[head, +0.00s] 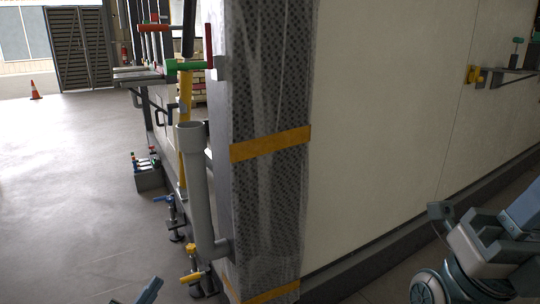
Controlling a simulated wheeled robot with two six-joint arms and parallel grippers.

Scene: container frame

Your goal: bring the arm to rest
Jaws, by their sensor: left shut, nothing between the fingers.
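The tip of my left gripper (149,291) shows at the bottom edge, left of the middle. It is shut with nothing in it. The rest of it is cut off by the frame. It is near the foot of a grey pipe (196,195), with a visible gap to it. My right arm (480,245) shows at the lower right as grey and blue links with a round joint. I see no right fingertips.
A patterned column wrapped in plastic with yellow bands (270,143) stands in the middle, beside a cream wall panel (390,110). Valves with a yellow handle (194,277) and a blue handle (163,199) stand low by the pipe.

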